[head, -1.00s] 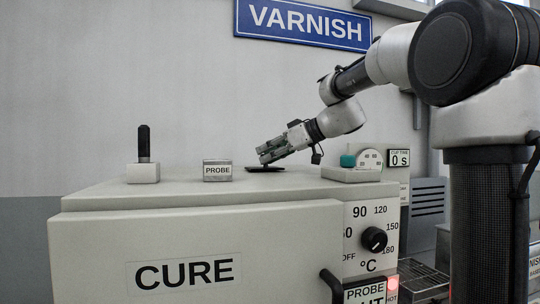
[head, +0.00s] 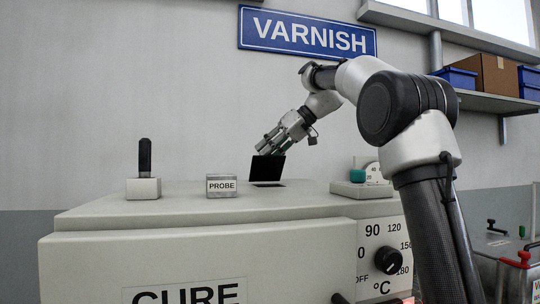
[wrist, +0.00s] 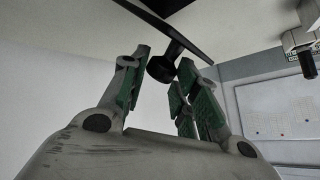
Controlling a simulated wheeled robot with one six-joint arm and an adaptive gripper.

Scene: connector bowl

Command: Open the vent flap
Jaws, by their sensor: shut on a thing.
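The vent flap (head: 267,168) is a black square plate on top of the pale CURE oven (head: 190,225). It stands tilted up, close to upright, above a dark opening (head: 268,184). My gripper (head: 264,149) is at the flap's upper edge, on its far side. In the wrist view the flap shows nearly edge-on as a thin dark plate (wrist: 168,28), with a black knob (wrist: 161,68) on a short stem. My green-padded fingers (wrist: 160,82) are on either side of the knob, shut on it. The head view hides the knob behind the flap.
A white block with a black upright handle (head: 144,170) and a PROBE block (head: 221,186) stand left of the flap. A plate with a teal knob (head: 357,175) and a dial stand to the right. The wall behind carries a VARNISH sign (head: 307,33).

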